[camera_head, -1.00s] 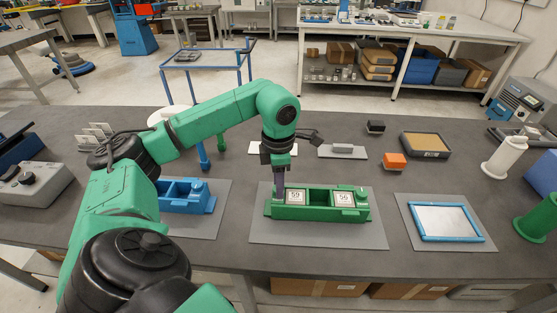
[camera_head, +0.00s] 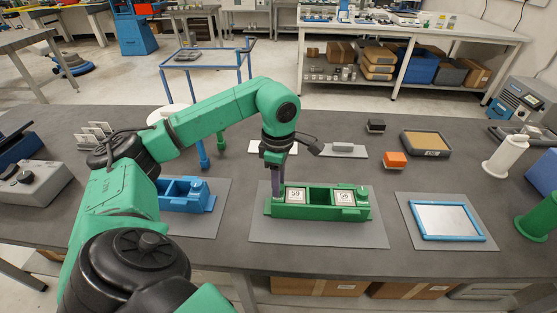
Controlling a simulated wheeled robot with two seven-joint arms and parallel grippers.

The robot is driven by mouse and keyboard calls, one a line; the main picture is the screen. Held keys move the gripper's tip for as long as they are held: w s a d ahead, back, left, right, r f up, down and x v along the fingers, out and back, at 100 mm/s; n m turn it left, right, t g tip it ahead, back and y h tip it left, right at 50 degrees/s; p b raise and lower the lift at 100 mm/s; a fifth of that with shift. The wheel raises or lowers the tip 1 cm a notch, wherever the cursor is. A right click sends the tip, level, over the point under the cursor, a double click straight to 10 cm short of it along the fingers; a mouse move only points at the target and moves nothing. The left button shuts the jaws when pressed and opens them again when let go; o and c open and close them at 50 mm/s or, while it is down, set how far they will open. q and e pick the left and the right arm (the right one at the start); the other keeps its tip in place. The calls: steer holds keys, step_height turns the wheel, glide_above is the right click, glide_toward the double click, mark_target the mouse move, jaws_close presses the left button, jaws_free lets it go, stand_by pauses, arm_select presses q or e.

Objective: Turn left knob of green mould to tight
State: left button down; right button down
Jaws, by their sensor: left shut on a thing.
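The green mould (camera_head: 305,211) lies on a grey mat in the middle of the table. Two white labelled squares, marked 59 and 56, show on its top with a dark opening between them. Its right knob (camera_head: 362,191) is visible at the right end. My left gripper (camera_head: 277,188) points straight down at the mould's left end and is shut on the left knob. The fingers hide that knob, so its angle cannot be read. My right gripper is not in view.
A blue mould (camera_head: 187,194) lies on a mat to the left. A blue-framed panel (camera_head: 446,221) lies to the right. An orange block (camera_head: 395,160) and a tan-topped tray (camera_head: 425,144) sit behind. Table between mats is clear.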

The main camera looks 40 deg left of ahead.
arm_select(q)
steer(key=c, duration=0.5)
jaws_free()
steer(key=shift+r, duration=0.1)
step_height(320, 180, up, 6)
steer(key=shift+f, duration=0.2)
step_height(320, 180, up, 9)
steer(key=p, duration=0.5)
steer(key=shift+f, duration=0.1)
